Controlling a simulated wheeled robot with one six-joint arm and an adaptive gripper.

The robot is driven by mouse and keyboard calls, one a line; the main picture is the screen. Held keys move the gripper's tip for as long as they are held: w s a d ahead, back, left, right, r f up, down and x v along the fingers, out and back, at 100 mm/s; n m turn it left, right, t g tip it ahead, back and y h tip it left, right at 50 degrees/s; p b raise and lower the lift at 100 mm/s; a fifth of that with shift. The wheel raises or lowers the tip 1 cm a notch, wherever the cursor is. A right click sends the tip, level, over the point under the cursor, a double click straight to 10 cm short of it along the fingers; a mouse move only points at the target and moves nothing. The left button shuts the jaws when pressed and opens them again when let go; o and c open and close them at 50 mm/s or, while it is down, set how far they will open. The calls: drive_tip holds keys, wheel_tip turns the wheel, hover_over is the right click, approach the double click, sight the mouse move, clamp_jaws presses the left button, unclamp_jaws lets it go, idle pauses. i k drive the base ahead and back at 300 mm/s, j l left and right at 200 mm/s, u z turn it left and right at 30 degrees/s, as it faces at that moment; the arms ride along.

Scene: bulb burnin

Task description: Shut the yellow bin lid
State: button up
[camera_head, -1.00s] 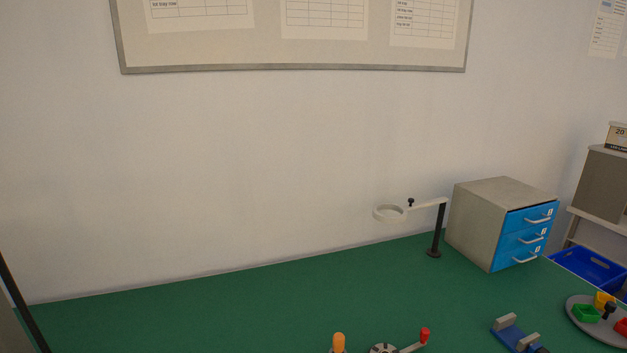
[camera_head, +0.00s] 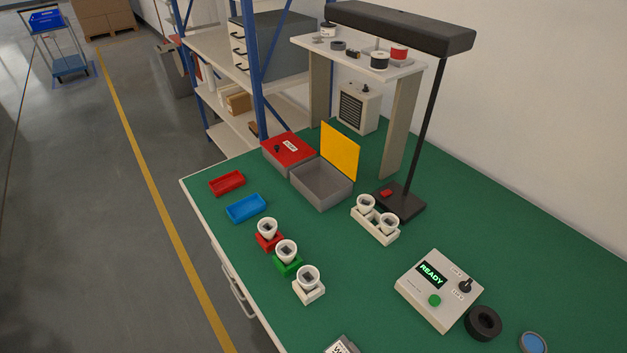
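The yellow bin lid (camera_head: 340,151) stands open and upright at the back edge of a grey bin (camera_head: 322,187) on the green table. The bin's open top faces up and its inside looks empty from here. Beside it on the left is a second grey bin with a shut red lid (camera_head: 289,149), which bears a small label and a dark knob. My gripper is not in view.
A black lamp (camera_head: 401,201) stands right of the yellow-lidded bin. A white holder with two bulbs (camera_head: 375,227) is in front of it. Red (camera_head: 227,183) and blue (camera_head: 246,208) trays, several bulbs in coloured holders, and a READY tester (camera_head: 440,290) stand on the table.

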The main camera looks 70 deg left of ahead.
sight(341, 152)
drive_tip(key=u, duration=1.7)
